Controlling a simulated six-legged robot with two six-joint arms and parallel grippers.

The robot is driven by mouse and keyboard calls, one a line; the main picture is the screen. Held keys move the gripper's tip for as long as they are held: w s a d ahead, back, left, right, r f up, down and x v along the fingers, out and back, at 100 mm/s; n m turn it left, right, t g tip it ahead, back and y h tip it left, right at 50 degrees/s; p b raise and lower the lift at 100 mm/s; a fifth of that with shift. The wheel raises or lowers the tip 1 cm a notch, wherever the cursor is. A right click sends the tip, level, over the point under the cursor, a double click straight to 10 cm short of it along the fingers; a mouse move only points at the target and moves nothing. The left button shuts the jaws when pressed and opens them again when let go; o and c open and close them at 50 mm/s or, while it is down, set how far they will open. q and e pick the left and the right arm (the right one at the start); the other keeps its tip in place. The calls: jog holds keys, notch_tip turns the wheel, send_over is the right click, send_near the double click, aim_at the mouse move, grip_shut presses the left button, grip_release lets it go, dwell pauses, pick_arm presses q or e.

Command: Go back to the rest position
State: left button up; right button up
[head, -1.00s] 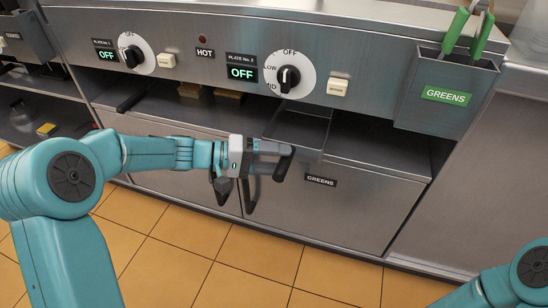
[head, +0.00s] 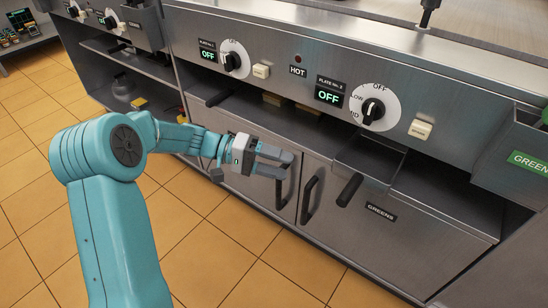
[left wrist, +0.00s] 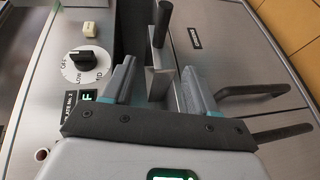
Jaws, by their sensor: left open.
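My left gripper (head: 287,165) is in the middle of the head view, in front of the grill's lower cabinet doors. Its two fingers are apart and nothing is between them. In the left wrist view its fingers (left wrist: 156,80) stand apart on either side of a metal tray (left wrist: 160,85), which lies beyond them. My left arm (head: 110,160) reaches in from the lower left, bent at the elbow. My right gripper does not show.
A metal tray with a black handle (head: 349,190) sticks out of the grill's shelf. Black door handles (head: 309,200) are close to the right of my left gripper. Knobs (head: 373,110) line the front panel. A greens bin (head: 525,150) hangs at the right. Tiled floor (head: 215,250) is clear.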

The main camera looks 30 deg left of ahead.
pick_arm(q)
jog(key=shift+s+a, duration=0.2)
jog(key=shift+a, duration=0.2)
jog(key=s+d+f+n+g+y, duration=0.1)
jog(key=s+d+f+g+y, duration=0.15)
jog(key=f, duration=0.45)
jog(key=s+d+f+g+y, duration=0.1)
jog(key=s+d+f, duration=0.25)
jog(key=f, duration=0.45)
jog(key=s+d+f+n+g+y, duration=0.1)
jog(key=s+d+f+g+y, duration=0.15)
jog(key=f, duration=0.45)
jog(key=s+d+f+m+y, duration=0.3)
jog(key=s+d+f+y, duration=0.2)
jog(key=s+d+f, duration=0.45)
notch_tip(320, 180, up, 30)
jog(key=s+a+p, duration=0.1)
jog(key=p, duration=3)
jog(key=shift+p, duration=0.4)
